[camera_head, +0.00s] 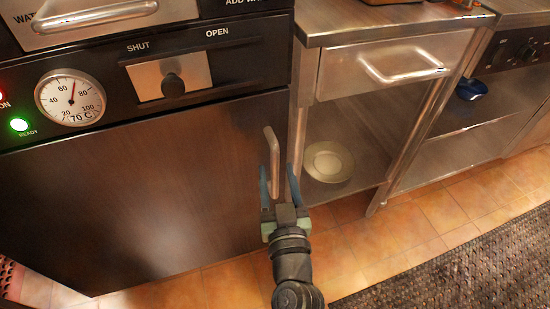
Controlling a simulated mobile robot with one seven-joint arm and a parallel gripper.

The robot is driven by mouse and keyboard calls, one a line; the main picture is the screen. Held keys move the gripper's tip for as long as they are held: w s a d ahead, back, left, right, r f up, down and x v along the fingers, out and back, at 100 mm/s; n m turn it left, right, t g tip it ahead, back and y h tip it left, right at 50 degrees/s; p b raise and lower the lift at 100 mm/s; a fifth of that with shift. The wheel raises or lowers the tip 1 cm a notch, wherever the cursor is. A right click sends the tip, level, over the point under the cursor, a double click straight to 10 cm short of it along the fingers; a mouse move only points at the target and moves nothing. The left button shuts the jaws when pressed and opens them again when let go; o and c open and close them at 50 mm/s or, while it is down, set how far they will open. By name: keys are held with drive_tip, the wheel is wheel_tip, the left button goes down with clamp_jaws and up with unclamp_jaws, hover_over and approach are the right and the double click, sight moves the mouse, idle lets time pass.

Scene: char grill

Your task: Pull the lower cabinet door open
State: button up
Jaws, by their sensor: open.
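The lower cabinet door (150,190) is a dark brown metallic panel under the gauge strip. It looks shut. Its handle (272,160) is a short upright metal bar near the door's right edge. My gripper (278,175) reaches up from the bottom of the view, with one blue finger on each side of the handle's lower part. The fingers are apart, and I cannot tell whether either touches the bar.
A steel table (400,25) with a drawer stands close to the right of the door, with a plate (328,162) on its open lower shelf. A tiled floor (390,240) and a dark woven mat (470,275) lie in front.

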sight(275, 167)
drive_tip(key=shift+w+a, duration=0.15)
drive_tip(key=shift+w, duration=1.55)
clamp_jaws()
